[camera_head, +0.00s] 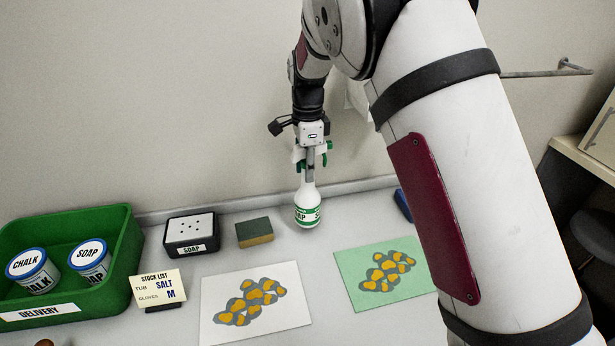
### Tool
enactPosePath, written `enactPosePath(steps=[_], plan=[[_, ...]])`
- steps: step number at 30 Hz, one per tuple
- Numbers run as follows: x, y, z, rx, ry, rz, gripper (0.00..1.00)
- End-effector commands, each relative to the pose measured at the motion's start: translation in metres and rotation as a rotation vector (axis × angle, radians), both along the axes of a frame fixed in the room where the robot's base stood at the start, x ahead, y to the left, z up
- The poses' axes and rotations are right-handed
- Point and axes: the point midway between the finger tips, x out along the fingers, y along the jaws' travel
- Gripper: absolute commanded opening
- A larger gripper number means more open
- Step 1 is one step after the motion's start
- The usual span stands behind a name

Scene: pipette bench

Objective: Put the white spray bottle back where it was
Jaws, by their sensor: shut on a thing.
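The white spray bottle (307,206) has a green and white label and a green trigger. It is upright at the back of the bench, just right of the sponge. My gripper (310,160) comes down from above and is shut on the bottle's neck and spray head. The gripper hides part of the head. The bottle's base is at or just above the bench top; I cannot tell whether it touches.
A sponge (254,232) and a black SOAP box (191,234) are left of the bottle. A green DELIVERY crate (125,250) holds two tubs. A blue object (403,205) is partly behind my arm.

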Motion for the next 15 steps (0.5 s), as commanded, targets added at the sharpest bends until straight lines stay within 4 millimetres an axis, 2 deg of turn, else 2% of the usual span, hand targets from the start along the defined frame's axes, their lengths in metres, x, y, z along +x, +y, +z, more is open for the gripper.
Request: enactPosePath(steps=[7,15], plan=[[-0.002,0.000,-0.026,-0.001,0.002,0.001,0.00],[-0.001,0.000,-0.028,0.000,0.000,0.001,0.00]])
